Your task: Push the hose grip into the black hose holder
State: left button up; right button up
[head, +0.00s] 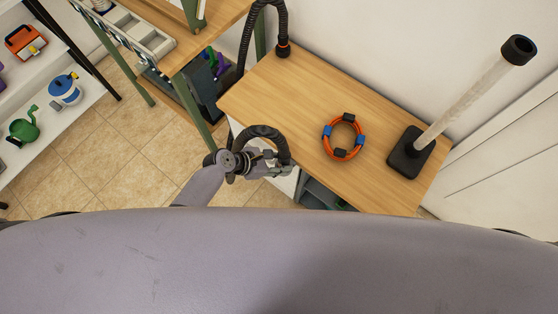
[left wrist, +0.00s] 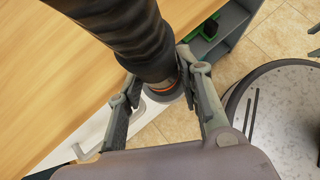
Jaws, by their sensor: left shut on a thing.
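My left gripper (head: 278,168) is beside the front left edge of the wooden table and shut on the hose grip. In the left wrist view the fingers clasp the end of the thick black ribbed hose (left wrist: 125,30), at the grip (left wrist: 165,88) with its thin orange ring. The hose (head: 262,133) arches over the gripper in the head view. A stand on the table's right has a black base, a pale tube and a black open cup on top (head: 518,48), which looks like the hose holder. The grip is well apart from it. My right gripper is not in view.
An orange ring-shaped coil (head: 344,137) with blue and black clips lies mid-table. Another hose end with an orange band (head: 283,50) meets the table (head: 300,90) at the back. The table between hose and coil is clear.

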pick_arm(q)
jog(key=o, duration=1.2)
jog(key=v, duration=1.2)
jog(key=shift+f, duration=0.1)
